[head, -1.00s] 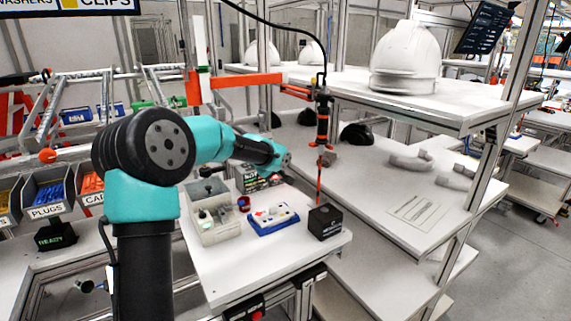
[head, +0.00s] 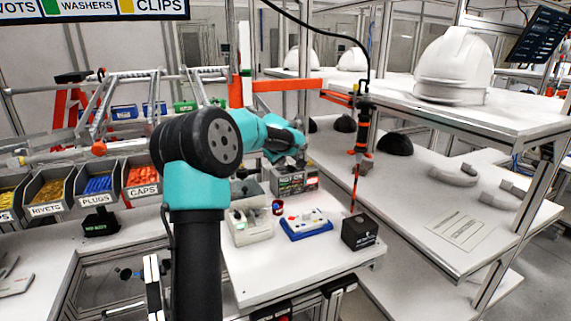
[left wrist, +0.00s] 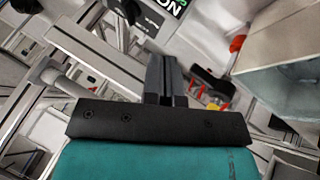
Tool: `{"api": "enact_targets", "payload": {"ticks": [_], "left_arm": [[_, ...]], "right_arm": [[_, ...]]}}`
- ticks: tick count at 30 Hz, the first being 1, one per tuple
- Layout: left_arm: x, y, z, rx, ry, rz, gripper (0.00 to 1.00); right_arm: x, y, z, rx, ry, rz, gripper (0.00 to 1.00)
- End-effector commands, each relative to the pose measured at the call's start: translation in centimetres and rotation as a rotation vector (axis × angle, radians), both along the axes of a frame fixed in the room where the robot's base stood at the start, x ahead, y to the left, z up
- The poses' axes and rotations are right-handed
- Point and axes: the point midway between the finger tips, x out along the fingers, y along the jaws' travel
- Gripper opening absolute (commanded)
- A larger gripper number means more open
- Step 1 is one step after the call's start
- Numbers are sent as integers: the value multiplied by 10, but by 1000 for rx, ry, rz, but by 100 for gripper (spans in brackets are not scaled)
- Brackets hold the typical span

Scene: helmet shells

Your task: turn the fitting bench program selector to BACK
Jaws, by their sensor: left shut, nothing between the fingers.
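The selector cannot be told apart for certain. A grey box with a lettered front (head: 293,181) stands at the back of the small white bench (head: 315,262). A white panel on a blue base (head: 306,226) with small coloured parts lies nearer. My left arm reaches in over the bench's back left, and its end is by the lettered box; the fingertips are not clear there. In the left wrist view my left gripper (left wrist: 166,78) is shut and empty. A dark lever-like part (left wrist: 208,82) with red and yellow marks shows just right of the fingers there. My right gripper is not in view.
An orange-and-black hanging tool (head: 362,140) is close behind. Part bins (head: 91,187) stand left. The bench's front is clear.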

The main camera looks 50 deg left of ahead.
Motion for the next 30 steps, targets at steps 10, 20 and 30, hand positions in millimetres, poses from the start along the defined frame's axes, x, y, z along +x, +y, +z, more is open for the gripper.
{"api": "enact_targets", "payload": {"ticks": [10, 20, 30], "left_arm": [[23, 20, -41, -1, 1, 0, 0], [54, 37, -75, 1, -2, -3, 0], [82, 37, -74, 1, -1, -2, 0]], "right_arm": [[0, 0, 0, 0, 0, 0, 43], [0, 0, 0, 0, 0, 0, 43], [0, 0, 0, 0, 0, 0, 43]]}}
